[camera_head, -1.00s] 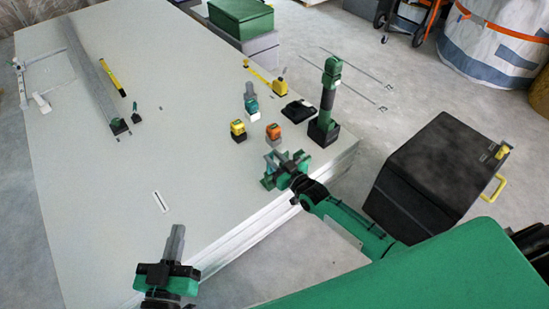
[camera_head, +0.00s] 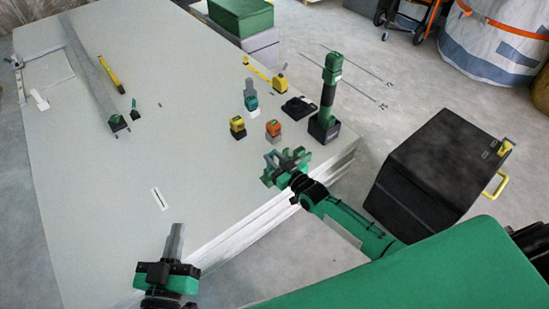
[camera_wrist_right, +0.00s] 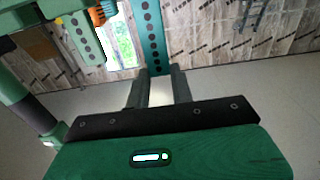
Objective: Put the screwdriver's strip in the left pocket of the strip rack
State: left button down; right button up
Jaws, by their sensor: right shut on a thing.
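My right gripper (camera_head: 288,166) is over the near right corner of the pale panel stack (camera_head: 210,185). In the right wrist view its two grey fingers (camera_wrist_right: 158,88) are shut on the end of a green strip (camera_wrist_right: 150,35) with a row of dark holes. The strip runs up out of that picture. I cannot make out the strip rack for certain.
Yellow (camera_head: 237,127), orange (camera_head: 273,131) and teal (camera_head: 251,102) tools stand near the right gripper. A black case (camera_head: 300,108) lies beside them. A long grey rail (camera_head: 92,72) lies at the far left. The middle of the panel is mostly clear. A dark box (camera_head: 435,170) stands right.

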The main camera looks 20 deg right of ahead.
jog(key=shift+f, duration=0.15)
jog(key=shift+f+b, duration=0.95)
jog(key=shift+f, duration=0.2)
dwell(0.5)
jog(key=o, duration=1)
jog(key=shift+f, duration=0.1)
jog(key=shift+s, duration=0.1)
jog(key=p+v, duration=0.3)
jog(key=v, duration=1)
jog(key=shift+s, duration=0.3)
